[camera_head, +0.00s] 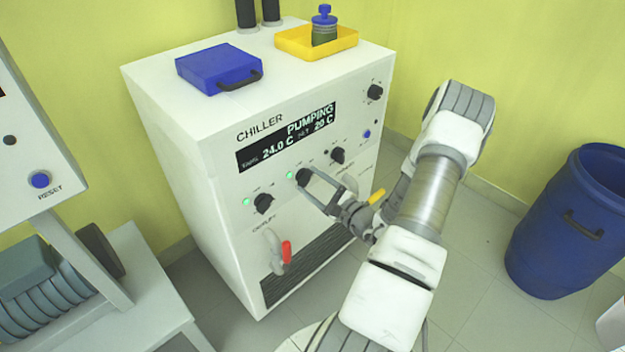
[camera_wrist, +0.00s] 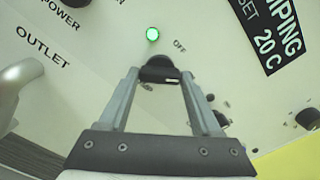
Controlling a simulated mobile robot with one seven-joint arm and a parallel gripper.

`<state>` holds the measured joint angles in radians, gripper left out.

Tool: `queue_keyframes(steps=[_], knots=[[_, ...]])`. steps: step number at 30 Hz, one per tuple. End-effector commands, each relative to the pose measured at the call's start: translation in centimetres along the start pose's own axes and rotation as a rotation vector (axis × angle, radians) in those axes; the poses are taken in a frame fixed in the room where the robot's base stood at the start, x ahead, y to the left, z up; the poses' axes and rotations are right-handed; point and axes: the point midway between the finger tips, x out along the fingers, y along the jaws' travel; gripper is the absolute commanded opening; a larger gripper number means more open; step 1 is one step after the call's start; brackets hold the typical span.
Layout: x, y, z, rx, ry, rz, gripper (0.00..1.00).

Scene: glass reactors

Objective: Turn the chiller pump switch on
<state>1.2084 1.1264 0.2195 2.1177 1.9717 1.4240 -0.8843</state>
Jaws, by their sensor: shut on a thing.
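The white chiller (camera_head: 190,150) stands against the wall, with its display (camera_head: 290,138) reading PUMPING, 24.0 C and 20 C. The pump switch (camera_head: 302,175) is the middle black knob in the row below the display. A lit green lamp (camera_head: 290,175) is beside it. In the wrist view the knob (camera_wrist: 160,73) sits between the fingertips, near the green lamp (camera_wrist: 152,34) and an OFF label. My gripper (camera_head: 306,182) is shut on this knob, and it also shows in the wrist view (camera_wrist: 160,80). The fingers partly hide the knob and its labels.
Another black knob (camera_head: 263,203) with a green lamp is to the left, and one (camera_head: 337,155) to the right. A red-handled valve (camera_head: 287,252) and a yellow handle (camera_head: 377,197) stick out below. A blue barrel (camera_head: 560,230) stands on the right.

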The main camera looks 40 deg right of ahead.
Motion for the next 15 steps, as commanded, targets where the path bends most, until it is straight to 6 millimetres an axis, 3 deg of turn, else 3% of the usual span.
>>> queue_keyframes(steps=[6, 15], knots=[[-0.06, -0.09, 0.1, 0.177, 0.002, 0.001, 0.1], [-0.06, 0.02, -0.05, 0.219, 0.002, 0.001, 0.09]])
